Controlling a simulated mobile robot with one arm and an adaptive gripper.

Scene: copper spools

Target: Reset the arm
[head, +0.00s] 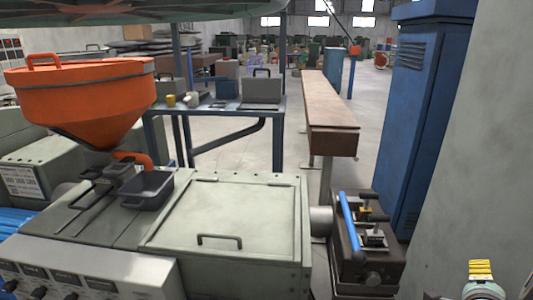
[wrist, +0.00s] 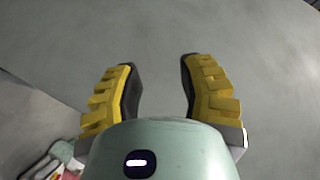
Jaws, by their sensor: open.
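My gripper (wrist: 158,72) shows in the wrist view with its two yellow ridged fingers apart and nothing between them. Bare grey surface lies beyond the fingertips. In the head view, a small part with yellow ridges at the bottom right corner looks like my gripper (head: 480,268). It is beside the grey wall and apart from the machine. No object is held.
A grey machine (head: 225,215) with an orange hopper (head: 85,90) fills the left and centre. A dark fixture with a blue handle (head: 348,222) sits at its right end. A blue cabinet (head: 418,110) and grey wall (head: 480,150) stand right. Open floor lies beyond.

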